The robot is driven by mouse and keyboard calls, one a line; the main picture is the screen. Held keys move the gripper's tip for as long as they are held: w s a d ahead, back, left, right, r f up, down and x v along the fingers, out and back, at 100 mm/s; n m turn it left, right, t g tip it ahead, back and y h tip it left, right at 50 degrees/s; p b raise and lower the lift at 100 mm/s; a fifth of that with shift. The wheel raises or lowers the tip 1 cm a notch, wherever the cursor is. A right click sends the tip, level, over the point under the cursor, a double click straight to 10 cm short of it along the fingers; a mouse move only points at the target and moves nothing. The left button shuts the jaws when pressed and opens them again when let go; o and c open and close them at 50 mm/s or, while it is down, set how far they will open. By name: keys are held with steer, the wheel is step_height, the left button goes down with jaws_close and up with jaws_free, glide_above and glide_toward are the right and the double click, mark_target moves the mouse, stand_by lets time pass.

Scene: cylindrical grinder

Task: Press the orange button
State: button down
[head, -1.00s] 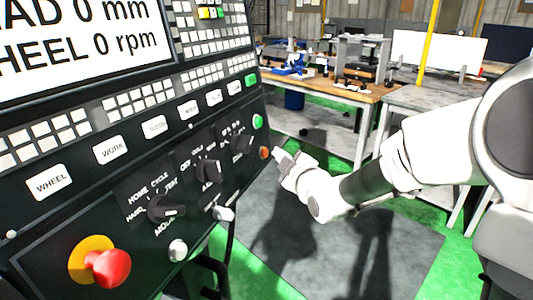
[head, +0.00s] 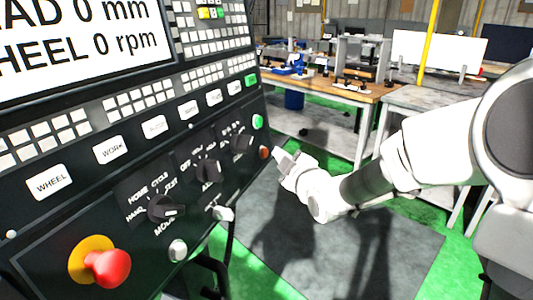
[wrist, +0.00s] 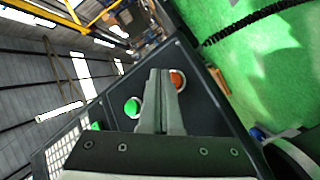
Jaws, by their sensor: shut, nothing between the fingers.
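The orange button (head: 264,153) is a small round button at the right end of the black control panel (head: 110,221), below a green button (head: 257,122). My gripper (head: 279,155) is shut and empty, its tip just right of the orange button in the head view. In the wrist view the shut fingers (wrist: 162,76) point at the panel, and the orange button (wrist: 178,80) shows right beside the fingertips, partly hidden by them. The green button (wrist: 132,107) is left of the fingers. I cannot tell whether the fingertips touch the panel or the orange button.
The panel also carries a red mushroom button (head: 108,267) on a yellow base, black rotary knobs (head: 165,208) and white labelled keys (head: 109,150). A wooden workbench (head: 340,90) stands behind. The floor right of the panel is open.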

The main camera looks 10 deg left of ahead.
steer(key=shift+a+f, duration=0.1)
steer(key=shift+a, duration=0.05)
steer(key=shift+w+a+b, duration=0.1)
steer(key=shift+a+b, duration=0.15)
steer(key=shift+b, duration=0.45)
steer(key=shift+w+a+b, duration=0.15)
steer(key=shift+a+b, duration=0.25)
steer(key=shift+b, duration=0.05)
stand_by(0.7)
steer(key=shift+s+d, duration=0.25)
steer(key=shift+d, duration=0.5)
steer(key=shift+s+d+r+p, duration=0.2)
steer(key=shift+s+d+p, duration=0.1)
steer(key=shift+d, duration=0.5)
steer(key=shift+s+d+r+p, duration=0.15)
steer(key=shift+d+p, duration=0.1)
steer(key=shift+d, duration=0.6)
steer(key=shift+s+d+r+p, duration=0.2)
steer(key=shift+s+d+p, duration=0.1)
steer(key=shift+d, duration=0.5)
